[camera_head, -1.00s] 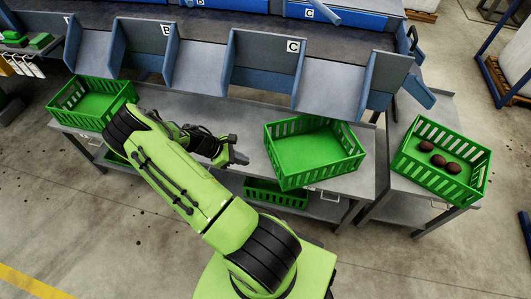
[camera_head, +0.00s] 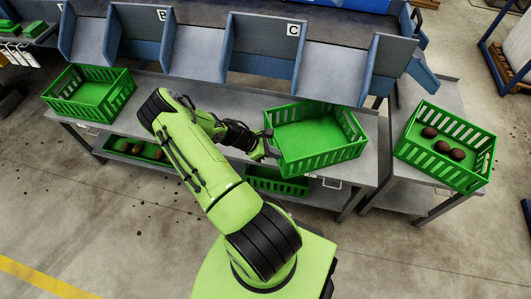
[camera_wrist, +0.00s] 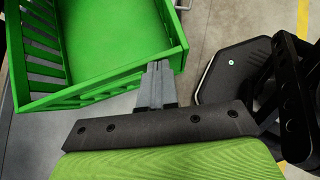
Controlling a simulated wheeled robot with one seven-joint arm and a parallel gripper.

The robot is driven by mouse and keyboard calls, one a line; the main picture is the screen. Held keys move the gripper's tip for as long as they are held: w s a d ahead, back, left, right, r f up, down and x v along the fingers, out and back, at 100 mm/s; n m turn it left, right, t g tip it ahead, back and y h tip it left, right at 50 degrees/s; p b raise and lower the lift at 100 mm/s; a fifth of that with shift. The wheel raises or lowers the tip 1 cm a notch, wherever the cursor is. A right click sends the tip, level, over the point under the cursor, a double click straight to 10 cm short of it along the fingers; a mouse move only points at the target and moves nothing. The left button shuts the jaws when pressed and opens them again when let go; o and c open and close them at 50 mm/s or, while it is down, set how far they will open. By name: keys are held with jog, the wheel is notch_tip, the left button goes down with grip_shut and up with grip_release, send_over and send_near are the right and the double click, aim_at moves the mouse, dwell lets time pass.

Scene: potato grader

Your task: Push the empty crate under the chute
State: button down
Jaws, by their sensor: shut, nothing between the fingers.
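The empty green crate (camera_head: 312,133) stands on the grey table, slightly turned, in front of the grey chute (camera_head: 327,72) right of the C sign. The chute's lower lip is just behind the crate's back rim. My gripper (camera_head: 270,149) is shut and empty at the crate's left side, close to its front left corner. In the wrist view the closed fingers (camera_wrist: 156,84) overlap the edge of the crate (camera_wrist: 95,35) near a corner. I cannot tell whether they touch it.
Another green crate (camera_head: 88,98) stands at the table's left end. A crate (camera_head: 440,172) with several dark potatoes stands on a side table at right. Crates sit on the lower shelf, one (camera_head: 275,182) below the empty crate. The tabletop between the left crate and my arm is clear.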

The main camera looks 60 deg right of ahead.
jog(key=shift+s+d+p, duration=0.2)
jog(key=shift+s+d, duration=0.25)
jog(key=shift+s, duration=0.2)
jog(key=shift+s+d+p, duration=0.15)
jog(key=shift+s+d, duration=0.25)
jog(key=shift+s, duration=0.25)
jog(key=shift+w, duration=0.1)
jog(key=w+a, duration=0.2)
jog(key=w, duration=0.1)
jog(key=shift+w+a+r, duration=0.1)
jog(key=shift+a, duration=0.1)
jog(key=p+v, duration=0.2)
jog(key=v, duration=0.8)
